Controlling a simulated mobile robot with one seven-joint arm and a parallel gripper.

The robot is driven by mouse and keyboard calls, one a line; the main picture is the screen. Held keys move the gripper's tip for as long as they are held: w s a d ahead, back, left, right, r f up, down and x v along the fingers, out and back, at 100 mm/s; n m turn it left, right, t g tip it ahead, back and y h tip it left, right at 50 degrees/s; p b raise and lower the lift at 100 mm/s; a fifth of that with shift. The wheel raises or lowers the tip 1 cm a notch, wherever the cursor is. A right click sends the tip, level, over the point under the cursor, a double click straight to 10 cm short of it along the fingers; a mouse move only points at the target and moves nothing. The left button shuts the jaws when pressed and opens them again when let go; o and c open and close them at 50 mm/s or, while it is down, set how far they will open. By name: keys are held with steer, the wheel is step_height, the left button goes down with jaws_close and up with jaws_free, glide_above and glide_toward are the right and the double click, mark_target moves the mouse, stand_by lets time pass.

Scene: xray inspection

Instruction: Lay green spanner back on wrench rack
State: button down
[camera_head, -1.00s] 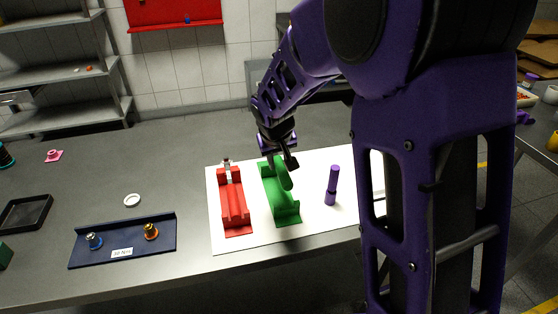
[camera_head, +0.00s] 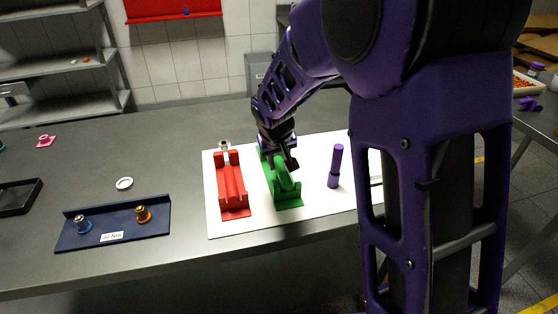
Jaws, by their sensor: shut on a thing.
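My gripper (camera_head: 284,160) is shut on the green spanner (camera_head: 286,179), whose rounded green end shows just below and in front of the fingers. The spanner is right over the green cradle (camera_head: 289,202) on the white board (camera_head: 238,229); I cannot tell whether it touches the cradle. The fingers hide part of the spanner and the cradle's far end. To the left stands the red cradle (camera_head: 232,190), with a metallic ring-shaped end (camera_head: 223,145) at its far end.
A dark blue stand (camera_head: 114,222) with two small fittings is at the front left. A white ring (camera_head: 125,184) and a black tray (camera_head: 17,200) lie on the grey table (camera_head: 110,153). My arm hides the board's right side.

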steer(key=shift+f, duration=0.2)
steer(key=c, duration=0.5)
jaws_free()
steer(key=p+v, duration=0.7)
steer(key=v, duration=1)
steer(key=shift+r+p, duration=0.2)
steer(key=shift+p, duration=0.2)
